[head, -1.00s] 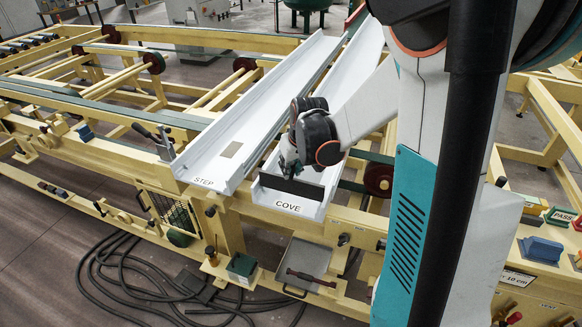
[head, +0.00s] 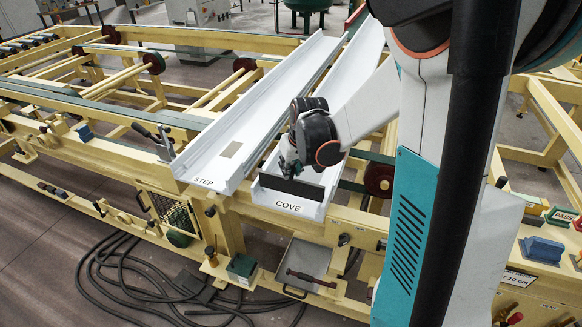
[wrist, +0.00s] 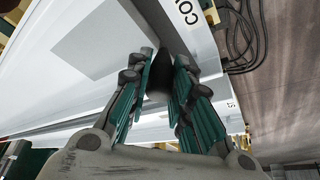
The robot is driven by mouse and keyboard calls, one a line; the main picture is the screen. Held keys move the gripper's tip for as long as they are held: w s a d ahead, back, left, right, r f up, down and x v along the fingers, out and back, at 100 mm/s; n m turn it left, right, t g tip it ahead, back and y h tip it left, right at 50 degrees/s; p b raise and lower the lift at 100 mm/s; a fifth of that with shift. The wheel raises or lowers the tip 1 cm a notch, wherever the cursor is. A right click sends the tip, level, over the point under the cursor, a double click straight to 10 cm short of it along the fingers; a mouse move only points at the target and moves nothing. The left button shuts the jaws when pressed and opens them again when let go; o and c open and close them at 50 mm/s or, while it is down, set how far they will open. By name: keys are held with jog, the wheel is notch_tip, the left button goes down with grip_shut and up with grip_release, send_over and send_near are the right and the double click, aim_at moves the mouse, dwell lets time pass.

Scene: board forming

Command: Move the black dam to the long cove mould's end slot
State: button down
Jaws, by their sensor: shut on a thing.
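The long white cove mould (head: 277,210) lies sloping away, with its COVE label on the near end. The black dam (head: 305,189) is a flat dark plate set across the mould's near end, just behind the label. My gripper (head: 289,168) is over the mould and shut on the dam's upper edge. In the wrist view the fingers (wrist: 160,80) close on the dark dam (wrist: 158,25), which runs away between them. The end slot is hidden, so I cannot tell whether the dam's lower edge is seated in it.
Yellow frame rails surround both moulds. A grey tray (head: 309,258) with a tool hangs below the near end. Cables lie on the floor.

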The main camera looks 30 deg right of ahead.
aim_at(291, 179)
jog(key=shift+f+b, duration=1.3)
jog(key=shift+f, duration=0.25)
jog(key=c, duration=1.3)
grip_release()
jog(key=shift+c, duration=0.2)
jog(key=v, duration=1.2)
jog(key=shift+a, duration=0.1)
